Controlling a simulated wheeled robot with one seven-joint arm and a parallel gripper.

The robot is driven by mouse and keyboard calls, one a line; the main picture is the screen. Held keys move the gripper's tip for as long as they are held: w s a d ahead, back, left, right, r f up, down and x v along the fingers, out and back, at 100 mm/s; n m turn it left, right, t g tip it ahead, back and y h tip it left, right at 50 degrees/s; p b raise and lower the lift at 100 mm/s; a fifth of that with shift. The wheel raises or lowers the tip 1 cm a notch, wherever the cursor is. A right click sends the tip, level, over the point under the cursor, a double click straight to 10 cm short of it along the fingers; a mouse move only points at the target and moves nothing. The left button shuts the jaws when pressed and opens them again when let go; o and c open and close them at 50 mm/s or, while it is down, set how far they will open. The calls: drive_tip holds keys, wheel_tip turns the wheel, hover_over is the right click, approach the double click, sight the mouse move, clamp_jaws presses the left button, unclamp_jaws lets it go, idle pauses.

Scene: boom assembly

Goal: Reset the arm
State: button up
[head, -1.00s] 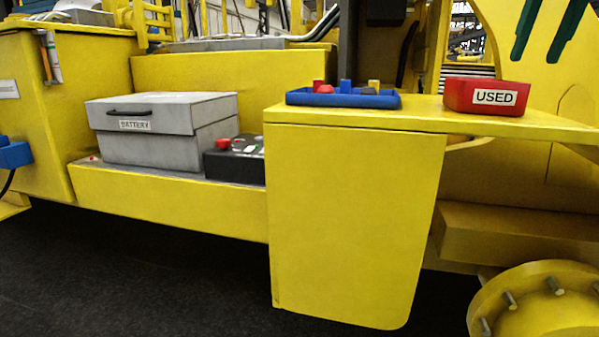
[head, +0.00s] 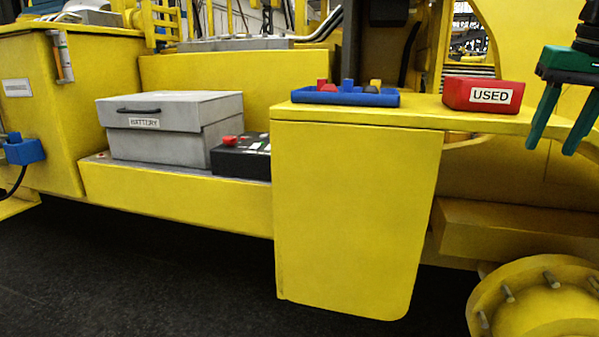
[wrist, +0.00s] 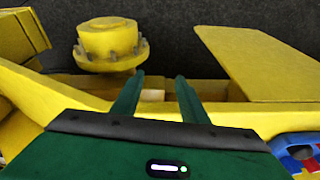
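My gripper (head: 548,146) is at the right edge of the head view, with two green fingers pointing down, spread apart and empty. It hangs to the right of the red box labelled USED (head: 482,94). In the wrist view my gripper (wrist: 158,84) also shows its two fingers apart with nothing between them. Below them are a yellow ledge and dark floor.
A blue tray (head: 372,99) with small red, blue and yellow parts stands on the yellow shelf (head: 290,111). A grey battery box (head: 170,130) and a black control box (head: 240,165) sit lower left. A yellow wheel hub (head: 545,310) is lower right. Dark floor is open in front.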

drive_tip(key=s+a+f+g, duration=0.1)
drive_tip(key=s+f, duration=0.6)
drive_tip(key=f, duration=0.3)
drive_tip(key=s+a+f+m+g, duration=0.1)
drive_tip(key=s+a+f, duration=0.1)
drive_tip(key=s+f, duration=0.5)
drive_tip(key=s+a+f, duration=0.1)
drive_tip(key=s+f, duration=0.6)
drive_tip(key=f, duration=0.7)
drive_tip(key=shift+s+a+f+m+g+y, duration=0.25)
drive_tip(key=shift+a+m+g+y, duration=0.05)
drive_tip(key=shift+m+g+y, duration=0.1)
drive_tip(key=shift+w+f, duration=0.2)
drive_tip(key=shift+w, duration=0.45)
